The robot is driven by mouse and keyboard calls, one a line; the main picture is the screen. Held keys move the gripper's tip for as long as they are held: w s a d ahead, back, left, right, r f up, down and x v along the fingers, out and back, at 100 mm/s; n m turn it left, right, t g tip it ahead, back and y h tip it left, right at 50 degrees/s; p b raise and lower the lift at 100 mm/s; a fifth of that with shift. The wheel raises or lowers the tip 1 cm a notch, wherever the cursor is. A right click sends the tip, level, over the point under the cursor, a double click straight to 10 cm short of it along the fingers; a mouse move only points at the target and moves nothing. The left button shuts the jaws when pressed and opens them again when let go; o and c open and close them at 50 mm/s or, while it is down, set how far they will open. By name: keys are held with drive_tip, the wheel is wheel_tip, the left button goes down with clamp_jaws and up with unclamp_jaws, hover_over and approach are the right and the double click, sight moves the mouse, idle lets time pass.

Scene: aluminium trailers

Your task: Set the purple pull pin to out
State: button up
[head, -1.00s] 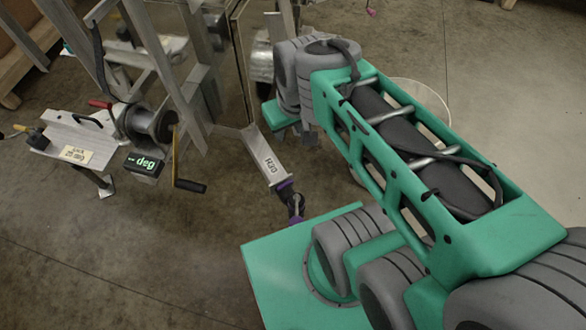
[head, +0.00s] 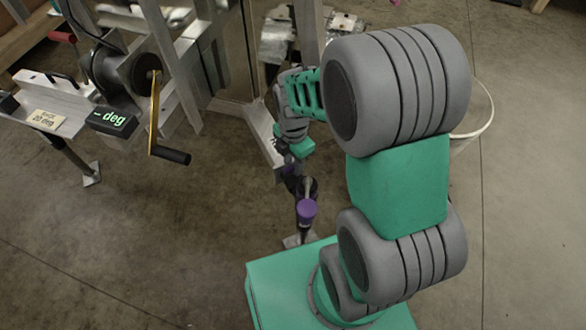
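A purple part, seemingly the pull pin or its knob (head: 307,208), shows in the head view just above my green base. It sits on a dark fitting at the near end of a metal bar (head: 264,148), with more purple on the coupling behind it. Whether the pin is in or out cannot be told. My gripper (head: 299,150) is small and partly hidden by the arm, just behind the purple coupling and over the bar's end. Its fingers are not clear. I cannot tell whether it touches anything.
On the left stand a winch (head: 132,78) with a brass crank handle (head: 155,115), a display (head: 112,121) reading "– deg" and a metal plate with a "20 deg" label (head: 46,119). A round white-rimmed thing (head: 481,115) is behind my arm. Concrete floor on the right is clear.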

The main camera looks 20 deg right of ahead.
drive_tip(key=shift+f, duration=0.95)
clamp_jaws()
idle(0.6)
